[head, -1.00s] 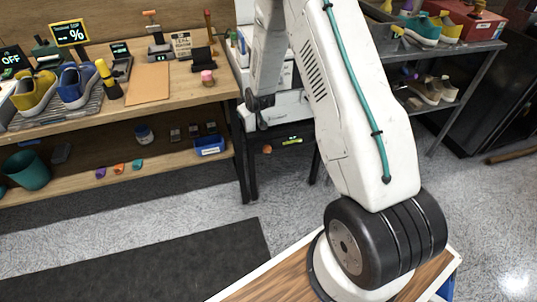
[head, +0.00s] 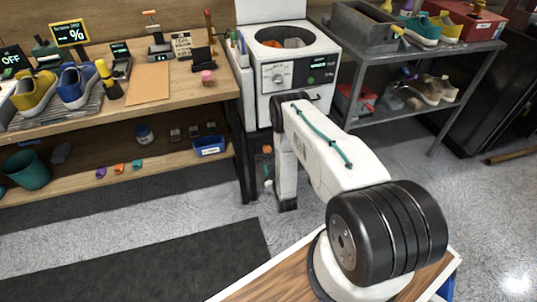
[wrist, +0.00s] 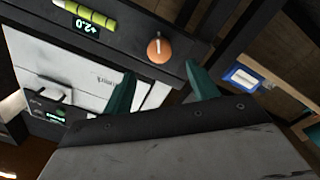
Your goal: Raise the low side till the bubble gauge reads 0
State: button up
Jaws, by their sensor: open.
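The bubble gauge (wrist: 86,12) is a yellow-green vial on a dark bar at the top of the wrist view. The display (wrist: 86,27) beside it reads +2.0. A round orange knob (wrist: 159,48) with a pale mark sits on the same bar; it shows small in the head view (head: 266,149). My gripper (wrist: 159,70) is open and empty. Its two teal fingers point toward the bar, with the knob between and just beyond their tips; I see no clear contact. My arm hides the gauge in the head view.
The white machine (head: 290,75) with a round top opening stands behind my arm. The wooden workbench (head: 185,85) with shoes and tools is at left, and a blue bin (head: 209,146) is on its lower shelf. A grey metal rack (head: 440,70) stands at right.

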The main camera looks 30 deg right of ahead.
aim_at(268, 151)
jog(key=x, duration=0.7)
jog(key=shift+w+d, duration=0.1)
jog(key=shift+w, duration=0.15)
jog(key=c, duration=1)
